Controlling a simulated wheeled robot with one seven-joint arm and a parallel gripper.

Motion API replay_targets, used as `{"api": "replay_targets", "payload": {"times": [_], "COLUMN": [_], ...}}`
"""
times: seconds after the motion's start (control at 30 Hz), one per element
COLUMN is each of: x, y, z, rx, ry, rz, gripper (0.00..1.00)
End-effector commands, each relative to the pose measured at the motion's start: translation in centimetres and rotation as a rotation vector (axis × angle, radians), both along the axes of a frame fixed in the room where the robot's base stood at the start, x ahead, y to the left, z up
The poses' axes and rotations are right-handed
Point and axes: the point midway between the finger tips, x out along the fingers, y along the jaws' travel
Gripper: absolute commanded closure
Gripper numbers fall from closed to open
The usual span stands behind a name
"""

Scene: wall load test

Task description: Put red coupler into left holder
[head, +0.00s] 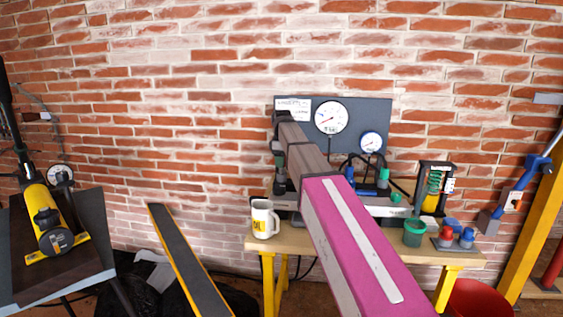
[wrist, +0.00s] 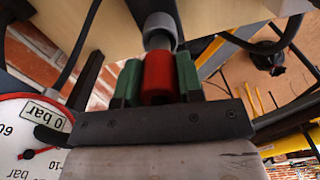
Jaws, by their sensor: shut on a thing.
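My gripper (wrist: 157,82) has green finger pads on both sides of a red coupler (wrist: 158,76) and is shut on it in the wrist view. A grey round end (wrist: 159,28) lies at the coupler's far end; I cannot tell whether it is part of the coupler. In the head view my gripper (head: 280,165) is in front of the left part of the dark gauge panel, over the back of the bench. The held coupler is hidden there. I cannot clearly make out the left holder.
The wooden bench (head: 330,243) carries a mug (head: 264,218), a green cup (head: 414,233) and a small block with red (head: 446,233) and blue (head: 467,237) pieces. Gauges (head: 331,117) are on the panel. Dark hoses hang near my gripper in the wrist view.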

Motion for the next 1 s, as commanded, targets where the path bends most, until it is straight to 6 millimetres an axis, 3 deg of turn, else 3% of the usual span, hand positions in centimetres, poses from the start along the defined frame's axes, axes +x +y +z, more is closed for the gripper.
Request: {"api": "replay_targets", "payload": {"times": [1.0], "x": [0.0], "y": [0.0], "z": [-1.4], "rx": [0.000], "ry": [-0.001], "rz": [0.000], "gripper": [0.90]}}
